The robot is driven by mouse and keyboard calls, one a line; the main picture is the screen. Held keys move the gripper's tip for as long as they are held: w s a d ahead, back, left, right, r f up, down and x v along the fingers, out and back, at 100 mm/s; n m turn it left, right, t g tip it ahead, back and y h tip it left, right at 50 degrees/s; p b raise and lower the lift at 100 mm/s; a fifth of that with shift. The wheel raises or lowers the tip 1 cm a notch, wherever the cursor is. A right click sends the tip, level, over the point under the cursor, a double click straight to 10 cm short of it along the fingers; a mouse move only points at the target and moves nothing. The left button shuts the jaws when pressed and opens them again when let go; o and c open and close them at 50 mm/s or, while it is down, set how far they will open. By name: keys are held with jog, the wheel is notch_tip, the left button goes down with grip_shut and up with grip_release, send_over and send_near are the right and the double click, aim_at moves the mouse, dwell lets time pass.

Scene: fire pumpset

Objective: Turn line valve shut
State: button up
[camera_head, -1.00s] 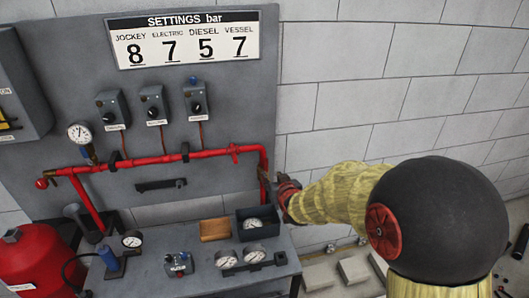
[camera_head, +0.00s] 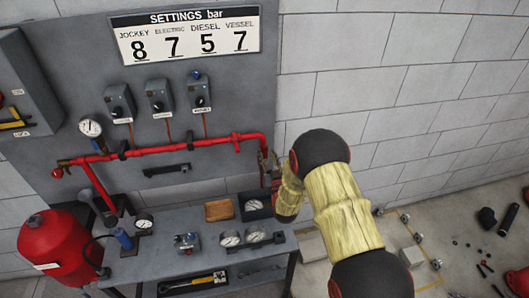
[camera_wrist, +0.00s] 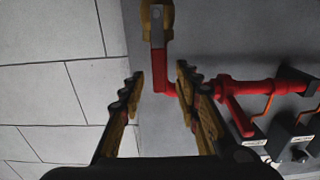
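The pipe's bend shows between and beyond the fingertips, with the valve farther up in the picture. Contact is not visible.
A grey bench (camera_head: 170,262) with gauges and a dark box (camera_head: 243,208) stands below the pipe. A red tank (camera_head: 57,250) is at the left. Control boxes (camera_head: 158,97) are above the pipe. Loose parts lie on the floor at right.

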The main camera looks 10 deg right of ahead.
aim_at(266, 152)
jog(key=shift+w, duration=1.6)
jog(key=shift+c, duration=0.7)
grip_shut()
